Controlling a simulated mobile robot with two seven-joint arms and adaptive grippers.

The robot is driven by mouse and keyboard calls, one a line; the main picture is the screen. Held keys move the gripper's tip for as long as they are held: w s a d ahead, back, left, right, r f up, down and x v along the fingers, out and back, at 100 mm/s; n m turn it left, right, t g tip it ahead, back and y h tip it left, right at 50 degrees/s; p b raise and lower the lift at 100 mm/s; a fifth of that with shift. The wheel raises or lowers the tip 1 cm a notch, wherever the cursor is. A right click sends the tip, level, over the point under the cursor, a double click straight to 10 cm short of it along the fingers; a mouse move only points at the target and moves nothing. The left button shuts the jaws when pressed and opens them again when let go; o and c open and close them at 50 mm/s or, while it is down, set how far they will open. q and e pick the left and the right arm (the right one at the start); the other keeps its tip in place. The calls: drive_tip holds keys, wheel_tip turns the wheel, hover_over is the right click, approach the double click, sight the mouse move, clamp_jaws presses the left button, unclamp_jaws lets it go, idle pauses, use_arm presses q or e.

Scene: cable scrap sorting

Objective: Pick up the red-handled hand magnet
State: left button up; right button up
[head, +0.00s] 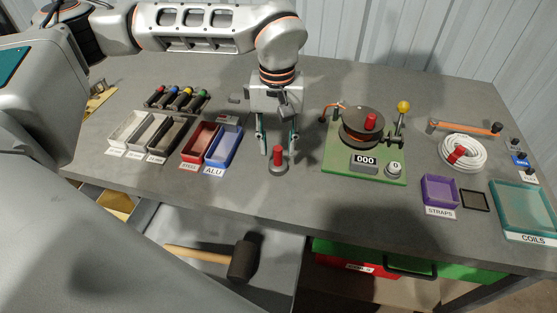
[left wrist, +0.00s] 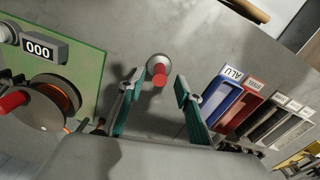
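The hand magnet (head: 278,160) has a red upright handle on a round grey base and stands on the grey table near its front edge. It also shows in the left wrist view (left wrist: 158,72), just beyond and between the fingertips. My left gripper (head: 277,150) points down behind the magnet, with its fingers spread. In the left wrist view my left gripper (left wrist: 158,85) is open and holds nothing; neither finger visibly touches the magnet. My right gripper is not in view.
Left of the magnet are a blue ALU bin (head: 224,152) and a red STEEL bin (head: 199,143). Right of it is a green winding station (head: 336,158) with a red-knobbed reel. Free table lies between the magnet and these. An open drawer with a mallet (head: 243,260) is below.

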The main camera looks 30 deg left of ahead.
sight(278, 154)
use_arm(q)
drive_tip(key=shift+d+f, duration=0.1)
drive_tip(key=shift+f, duration=1.85)
clamp_jaws()
drive_tip(key=shift+r, duration=0.15)
